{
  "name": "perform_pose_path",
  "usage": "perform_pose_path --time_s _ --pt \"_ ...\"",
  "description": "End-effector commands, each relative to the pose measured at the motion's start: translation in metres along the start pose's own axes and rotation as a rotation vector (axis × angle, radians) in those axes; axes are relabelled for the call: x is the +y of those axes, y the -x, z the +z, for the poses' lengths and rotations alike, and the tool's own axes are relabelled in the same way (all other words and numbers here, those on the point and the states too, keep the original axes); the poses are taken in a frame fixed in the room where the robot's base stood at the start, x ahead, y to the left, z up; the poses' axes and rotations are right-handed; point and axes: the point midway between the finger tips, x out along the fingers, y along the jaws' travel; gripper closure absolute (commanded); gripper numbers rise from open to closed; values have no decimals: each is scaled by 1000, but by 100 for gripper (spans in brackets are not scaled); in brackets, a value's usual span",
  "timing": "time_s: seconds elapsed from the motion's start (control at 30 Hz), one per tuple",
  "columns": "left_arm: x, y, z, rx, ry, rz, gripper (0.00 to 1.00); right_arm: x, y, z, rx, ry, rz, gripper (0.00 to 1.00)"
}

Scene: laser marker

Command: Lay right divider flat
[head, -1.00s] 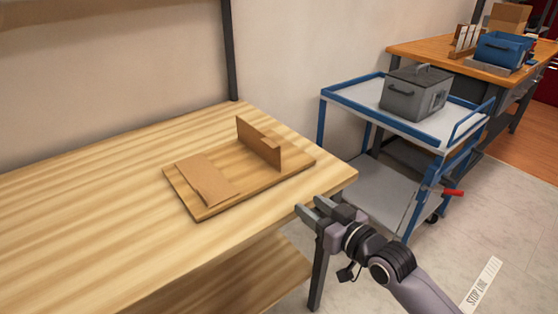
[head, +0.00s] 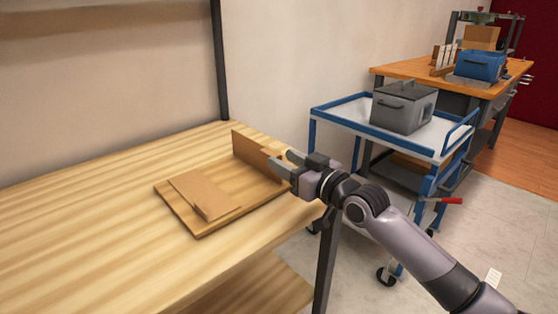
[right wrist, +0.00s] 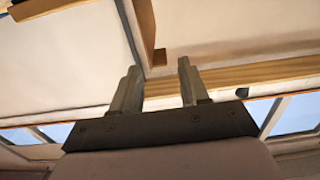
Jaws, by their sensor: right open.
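The right divider (head: 248,149) is a brown cardboard panel standing upright at the back right of a wooden board. Another cardboard piece (head: 203,192) lies flat on the board's left part. My right gripper (head: 284,161) is open at the divider's right end, its fingers overlapping that end in the head view. I cannot tell whether they touch it. In the right wrist view the open fingers (right wrist: 157,68) stand apart, with a brown strip (right wrist: 147,28) between and beyond them, possibly the divider. My left gripper is not in view.
The wooden board (head: 205,229) lies on a striped wooden table (head: 90,220), whose left part is clear. A blue cart (head: 355,118) with a grey box (head: 402,108) stands right of the table. An orange-topped bench (head: 410,68) stands behind it.

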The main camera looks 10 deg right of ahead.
Motion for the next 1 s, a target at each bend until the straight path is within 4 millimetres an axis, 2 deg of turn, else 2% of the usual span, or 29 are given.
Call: perform_pose_path --time_s 0.1,0.3,0.63,0.77,1.0 --pt "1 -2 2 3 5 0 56 -1 -14 1 1 -2 -1 56" --pt "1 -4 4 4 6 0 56 0 -25 0 1 0 -1 56" --pt "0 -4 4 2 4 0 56 0 -27 0 0 0 0 56" --pt "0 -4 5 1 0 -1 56 0 -27 0 0 0 0 98" --pt "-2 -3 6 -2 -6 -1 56 0 -27 0 0 -2 -1 100"
